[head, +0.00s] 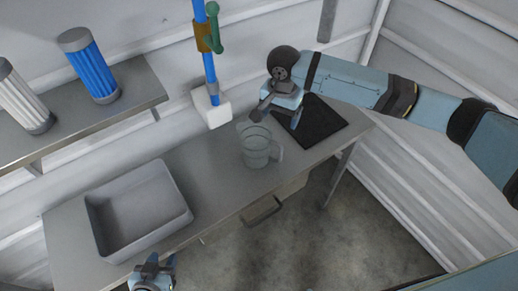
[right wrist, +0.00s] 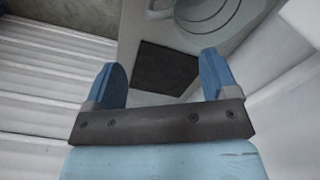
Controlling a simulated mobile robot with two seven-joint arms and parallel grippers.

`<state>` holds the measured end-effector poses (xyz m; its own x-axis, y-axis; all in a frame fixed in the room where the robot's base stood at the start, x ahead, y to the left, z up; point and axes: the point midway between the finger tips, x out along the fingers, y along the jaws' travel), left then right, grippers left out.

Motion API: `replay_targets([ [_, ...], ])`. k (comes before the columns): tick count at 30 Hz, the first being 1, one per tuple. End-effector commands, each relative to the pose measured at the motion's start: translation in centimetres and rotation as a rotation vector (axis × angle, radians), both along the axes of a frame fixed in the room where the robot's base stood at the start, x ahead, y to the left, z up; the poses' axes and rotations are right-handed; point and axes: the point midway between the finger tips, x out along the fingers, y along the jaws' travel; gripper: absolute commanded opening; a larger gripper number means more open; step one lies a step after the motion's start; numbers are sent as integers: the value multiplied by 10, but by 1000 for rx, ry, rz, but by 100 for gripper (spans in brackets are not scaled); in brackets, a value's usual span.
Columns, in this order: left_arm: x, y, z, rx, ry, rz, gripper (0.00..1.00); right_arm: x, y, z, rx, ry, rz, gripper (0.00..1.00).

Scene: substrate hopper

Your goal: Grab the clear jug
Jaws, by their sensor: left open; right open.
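The clear jug (head: 256,152) stands upright on the grey counter (head: 190,160), with its handle toward the right in the head view. In the right wrist view the jug (right wrist: 218,18) is at the top, seen from above and partly cut off by the edge. My right gripper (head: 275,114) is open and empty, above and just behind the jug; its two blue fingers (right wrist: 163,78) are apart with nothing between them. My left gripper (head: 152,272) is at the bottom edge of the head view, in front of the counter, away from the jug.
A black mat (head: 318,122) lies right of the jug. A grey open bin (head: 178,188) stands at the counter's left. A blue pipe with a green-handled valve (head: 215,35) rises behind from a white block (head: 211,108). A shelf (head: 135,88) holds blue (head: 92,70) and white cylinders (head: 22,98).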

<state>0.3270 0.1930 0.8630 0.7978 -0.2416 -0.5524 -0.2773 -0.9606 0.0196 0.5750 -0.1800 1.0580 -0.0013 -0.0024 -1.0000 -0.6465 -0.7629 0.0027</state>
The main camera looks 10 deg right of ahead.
Motion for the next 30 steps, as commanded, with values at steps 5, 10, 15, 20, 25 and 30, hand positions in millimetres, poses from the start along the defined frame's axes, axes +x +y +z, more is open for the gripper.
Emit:
replay_targets([
  [5, 1, 0, 4, 0, -2, -1, 43, -1, 0, -37, -1, 3, 2, 80],
  [10, 1, 0, 5, 1, -3, 0, 43, -1, 1, -64, 1, 2, 3, 80],
  [15, 2, 1, 6, 1, -4, 2, 43, -1, 1, -75, 1, 0, 4, 80],
  [20, 2, 2, 11, 3, -4, 4, 43, -5, 3, -94, 1, 1, 4, 80],
  [25, 2, 3, 14, 4, -7, 7, 43, -5, 4, -118, 1, -1, 4, 80],
  [30, 2, 4, 14, 4, -7, 8, 43, -6, 4, -125, 2, -1, 5, 80],
])
